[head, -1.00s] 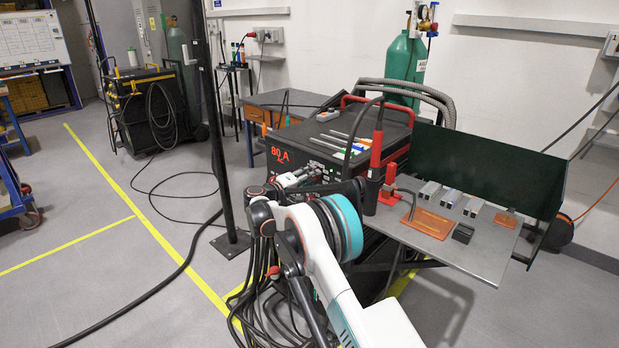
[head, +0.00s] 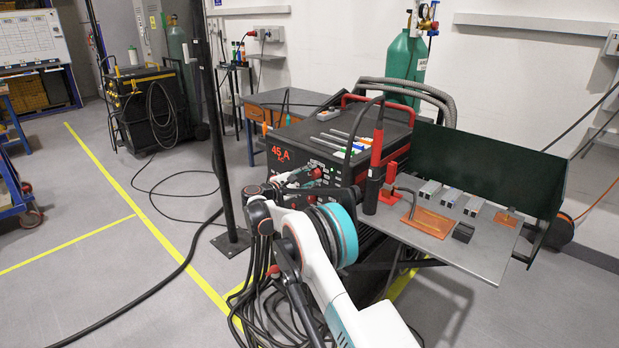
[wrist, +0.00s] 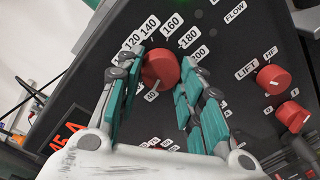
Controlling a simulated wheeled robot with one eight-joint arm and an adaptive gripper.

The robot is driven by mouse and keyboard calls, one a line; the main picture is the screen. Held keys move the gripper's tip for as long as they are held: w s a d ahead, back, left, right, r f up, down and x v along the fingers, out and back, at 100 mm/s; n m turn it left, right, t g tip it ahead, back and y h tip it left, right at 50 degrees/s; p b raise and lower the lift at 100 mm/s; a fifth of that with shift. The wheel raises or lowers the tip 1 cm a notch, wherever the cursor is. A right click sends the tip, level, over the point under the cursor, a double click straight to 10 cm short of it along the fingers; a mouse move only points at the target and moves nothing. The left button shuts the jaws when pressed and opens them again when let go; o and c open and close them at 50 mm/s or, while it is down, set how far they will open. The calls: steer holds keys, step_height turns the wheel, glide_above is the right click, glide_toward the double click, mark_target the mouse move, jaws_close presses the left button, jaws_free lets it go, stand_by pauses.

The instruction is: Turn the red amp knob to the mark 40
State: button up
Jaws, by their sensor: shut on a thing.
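The red amp knob (wrist: 160,68) is on the dark front panel of the welding machine, in the wrist view. My gripper (wrist: 158,80) has its teal-padded fingers on both sides of the knob and is shut on it. Number labels such as 120, 140, 160, 180 and 200 ring the knob's far side; the labels on the near side are small or partly covered by my fingers. There my gripper (head: 290,182) is at the panel and the knob is hidden.
Two smaller red knobs (wrist: 272,79) sit to the right on the panel, near LIFT and HF labels. A metal side table (head: 450,245) with a torch, blocks and orange plates stands right of the machine. A black post (head: 222,150) stands left of my arm.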

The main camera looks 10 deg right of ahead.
steer(key=shift+a+n, duration=0.1)
steer(key=shift+n, duration=0.9)
steer(key=o, duration=1.1)
steer(key=shift+c, duration=0.2)
steer(key=v, duration=1.2)
steer(key=shift+f, duration=0.2)
